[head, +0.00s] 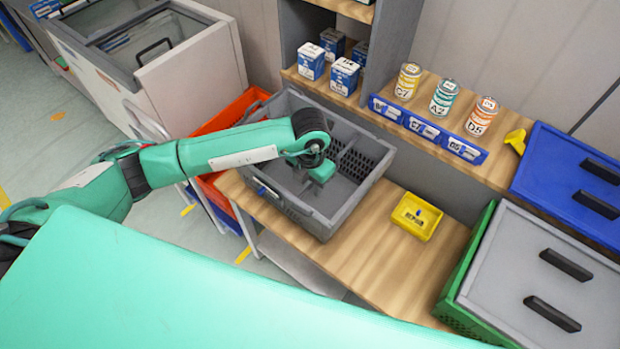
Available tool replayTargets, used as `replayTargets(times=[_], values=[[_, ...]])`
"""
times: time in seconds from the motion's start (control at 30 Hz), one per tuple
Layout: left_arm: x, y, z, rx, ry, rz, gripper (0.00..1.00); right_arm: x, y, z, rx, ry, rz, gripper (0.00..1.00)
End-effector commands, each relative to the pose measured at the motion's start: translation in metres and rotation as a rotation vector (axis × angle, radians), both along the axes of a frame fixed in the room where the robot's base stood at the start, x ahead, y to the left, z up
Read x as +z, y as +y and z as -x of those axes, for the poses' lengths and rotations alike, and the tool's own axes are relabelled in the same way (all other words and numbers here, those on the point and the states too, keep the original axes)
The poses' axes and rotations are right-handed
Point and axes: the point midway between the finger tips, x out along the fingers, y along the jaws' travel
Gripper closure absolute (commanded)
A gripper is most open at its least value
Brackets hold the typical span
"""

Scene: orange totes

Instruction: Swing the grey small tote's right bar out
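The grey small tote (352,208) stands on the wooden bench, open at the top, with slotted walls and a low partition near its right part. My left arm reaches in from the left, and my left gripper (322,172) hangs over the tote's inside, pointing down. Its fingers are small and partly hidden, so I cannot tell whether they are open or shut. No held thing shows. I cannot clearly make out the tote's right bar or its position. My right gripper is not in view.
An orange tote (228,115) is left of the grey one. A yellow bin (416,217) sits on the bench to the right. A green crate with a grey lid (545,275) is at lower right. Cans (443,98) and boxes (344,76) stand on shelves behind.

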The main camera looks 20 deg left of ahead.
Motion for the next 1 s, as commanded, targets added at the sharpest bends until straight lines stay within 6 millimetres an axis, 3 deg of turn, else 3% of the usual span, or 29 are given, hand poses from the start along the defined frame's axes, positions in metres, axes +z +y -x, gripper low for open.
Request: replayTargets(times=[0.17,0.33,1.0], values=[[0.0,0.0,0.0,0.0,0.0,0.0,0.65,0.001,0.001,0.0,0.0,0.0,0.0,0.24],[0.001,0.0,0.0,0.0,0.0,0.001,0.94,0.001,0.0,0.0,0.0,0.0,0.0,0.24],[0.018,0.001,0.0,-0.001,0.0,0.001,0.94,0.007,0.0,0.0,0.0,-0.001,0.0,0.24]])
